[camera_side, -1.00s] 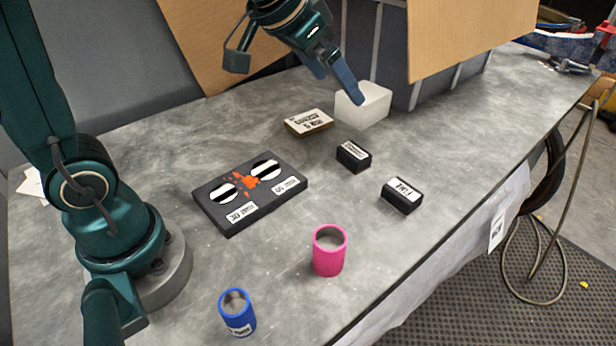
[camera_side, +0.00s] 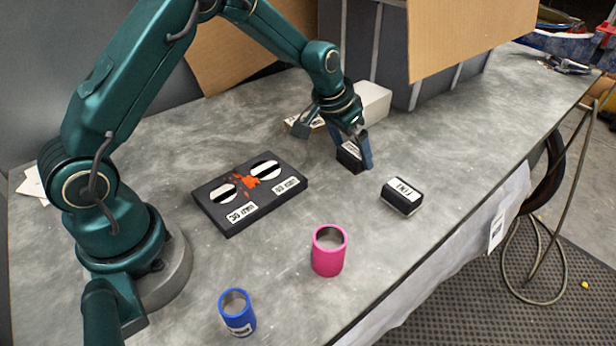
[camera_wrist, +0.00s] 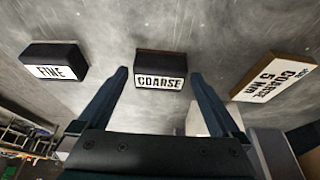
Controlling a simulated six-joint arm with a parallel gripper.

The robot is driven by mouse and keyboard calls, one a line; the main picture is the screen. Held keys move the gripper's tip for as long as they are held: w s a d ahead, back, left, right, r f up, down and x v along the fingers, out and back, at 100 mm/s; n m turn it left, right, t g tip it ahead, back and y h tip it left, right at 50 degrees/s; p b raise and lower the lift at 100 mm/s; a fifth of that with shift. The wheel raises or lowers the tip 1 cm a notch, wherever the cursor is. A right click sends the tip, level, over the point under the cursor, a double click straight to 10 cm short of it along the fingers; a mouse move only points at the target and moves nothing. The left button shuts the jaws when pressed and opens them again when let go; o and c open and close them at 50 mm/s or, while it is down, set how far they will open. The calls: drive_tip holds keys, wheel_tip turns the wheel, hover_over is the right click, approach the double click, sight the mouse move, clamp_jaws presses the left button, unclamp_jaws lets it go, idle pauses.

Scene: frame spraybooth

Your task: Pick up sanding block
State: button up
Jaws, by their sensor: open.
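A black sanding block labelled COARSE (camera_wrist: 160,70) lies on the grey table, label toward the wrist camera. It also shows in the side view (camera_side: 348,158), partly hidden by my gripper (camera_side: 352,148). My gripper is open, and in the wrist view its two fingers (camera_wrist: 160,76) stand to either side of the COARSE block, with gaps visible between. A second black sanding block labelled FINE (camera_wrist: 55,65) lies to the left in the wrist view; in the side view it is right of my gripper (camera_side: 402,196).
A wooden block with a white label (camera_wrist: 274,76) lies right of the COARSE block in the wrist view. A white block (camera_side: 374,100) stands behind my gripper. A dark tray (camera_side: 250,215), a pink cup (camera_side: 329,258) and a blue cup (camera_side: 238,318) stand nearer the front.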

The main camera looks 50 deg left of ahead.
drive_tip(key=shift+w+f, duration=0.2)
drive_tip(key=shift+f, duration=0.35)
drive_tip(key=c, duration=1.3)
drive_tip(key=shift+o, duration=0.2)
drive_tip(key=shift+r, duration=0.1)
drive_tip(key=shift+r, duration=0.55)
wheel_tip(320, 180, up, 3)
drive_tip(key=shift+f, duration=0.15)
drive_tip(key=s+a+r, duration=0.5)
drive_tip(key=a+r, duration=0.2)
drive_tip(key=a, duration=0.3)
drive_tip(key=shift+s, duration=0.3)
